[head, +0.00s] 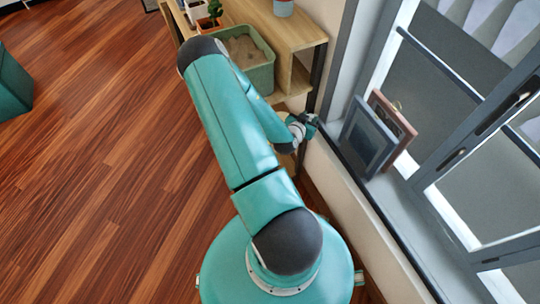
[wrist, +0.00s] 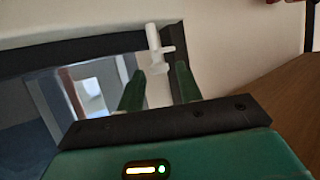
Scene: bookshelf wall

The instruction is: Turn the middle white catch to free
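One white catch (wrist: 156,48) shows in the wrist view, with a short side arm pointing right. It stands at the corner of a dark frame (wrist: 90,47) against a pale wall. My gripper (wrist: 158,80) is open, with its two green fingers apart and nothing between them. The catch lies just beyond the fingertips, roughly in line with the gap; I cannot tell the exact distance. In the head view my gripper (head: 314,120) is small, beside the shelf end and near the window wall. No catch can be made out there.
A wooden shelf (head: 290,28) holds a green planter box (head: 258,78) just above my gripper in the head view. A dark picture frame (head: 366,140) and a brown one (head: 400,125) stand on the window sill (head: 405,205). The wooden floor (head: 90,150) at left is mostly clear.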

